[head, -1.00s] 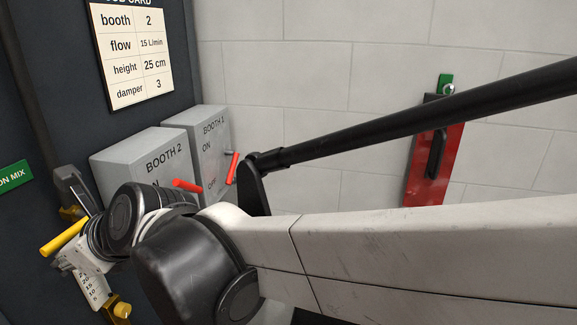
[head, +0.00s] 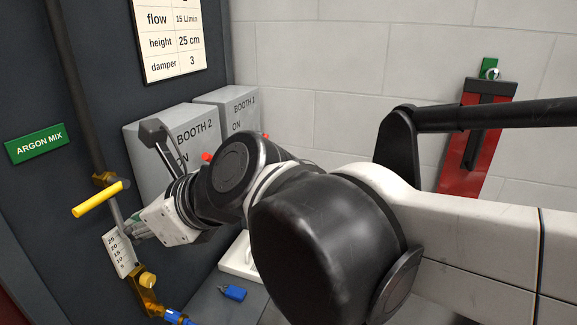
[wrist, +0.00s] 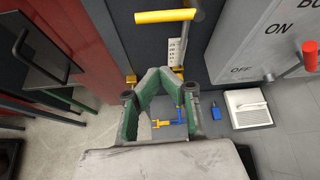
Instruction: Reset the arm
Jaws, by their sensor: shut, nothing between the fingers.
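My gripper (head: 134,229) shows at the left of the head view, at the end of my bent arm, beside the flow scale (head: 119,252). Its outer end is small and partly hard to make out there. In the wrist view my gripper (wrist: 160,74) has its green fingers together at the tips, with nothing between them. The yellow lever (wrist: 165,16) and the flow scale (wrist: 175,52) show beyond the tips. I cannot tell whether the fingers touch the scale. My arm hides part of the grey boxes and floor in the head view.
Grey boxes marked BOOTH 2 (head: 148,131) and BOOTH 1 (head: 226,97) stand behind my arm. A yellow knob (head: 148,280) is below the scale. A red panel (head: 471,160) hangs on the right wall.

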